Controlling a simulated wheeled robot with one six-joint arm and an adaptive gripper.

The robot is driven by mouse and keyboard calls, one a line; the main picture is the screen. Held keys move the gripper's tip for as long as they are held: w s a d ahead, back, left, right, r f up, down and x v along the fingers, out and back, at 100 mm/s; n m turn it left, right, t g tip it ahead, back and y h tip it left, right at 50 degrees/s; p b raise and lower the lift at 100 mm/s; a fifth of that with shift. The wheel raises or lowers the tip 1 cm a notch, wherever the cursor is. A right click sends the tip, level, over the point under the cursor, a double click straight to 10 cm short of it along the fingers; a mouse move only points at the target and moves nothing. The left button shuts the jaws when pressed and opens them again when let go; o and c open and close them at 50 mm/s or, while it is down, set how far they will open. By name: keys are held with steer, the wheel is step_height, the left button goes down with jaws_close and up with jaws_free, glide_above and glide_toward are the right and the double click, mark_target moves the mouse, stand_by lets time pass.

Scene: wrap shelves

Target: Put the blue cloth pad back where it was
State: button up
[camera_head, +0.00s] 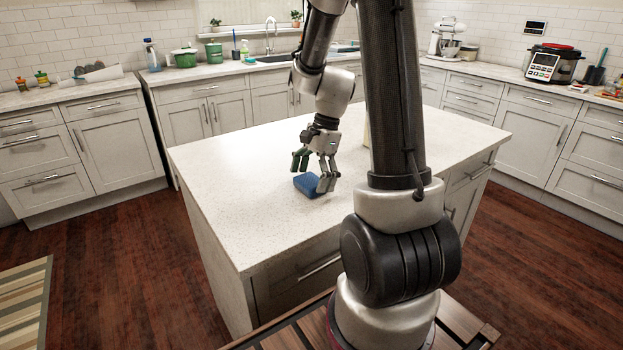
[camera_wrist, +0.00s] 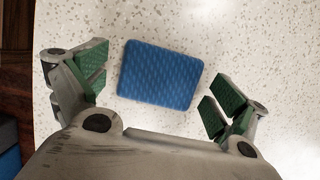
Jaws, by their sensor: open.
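The blue cloth pad (camera_head: 306,185) lies flat on the white speckled island top (camera_head: 232,208), near its middle. My gripper (camera_head: 314,181) is above the island, pointing down, with its fingers spread close to the pad. In the wrist view the whole blue pad (camera_wrist: 160,74) shows, slightly turned, between and a little ahead of the open fingers (camera_wrist: 154,93). The green finger pads do not touch it in that view. The gripper is empty. The exact height of the fingertips over the counter is hard to tell.
A pale upright object (camera_head: 366,128) stands on the island, mostly hidden behind my arm. The counter around the pad is clear. Back counters hold a green pot (camera_head: 184,58), a stand mixer (camera_head: 446,38) and a cooker (camera_head: 552,63). A striped rug (camera_head: 24,305) lies at left.

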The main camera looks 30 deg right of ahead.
steer(key=v, duration=1.2)
steer(key=s+a+r+n+t+h, duration=0.1)
steer(key=s+a+r+n+t, duration=0.1)
steer(key=s+n, duration=0.6)
steer(key=s+a+r+n+t+h, duration=0.2)
steer(key=s+a+r+n, duration=0.2)
steer(key=s+n, duration=0.4)
steer(key=shift+s+a+n+t, duration=0.35)
steer(key=shift+a+n, duration=0.1)
steer(key=shift+n, duration=0.35)
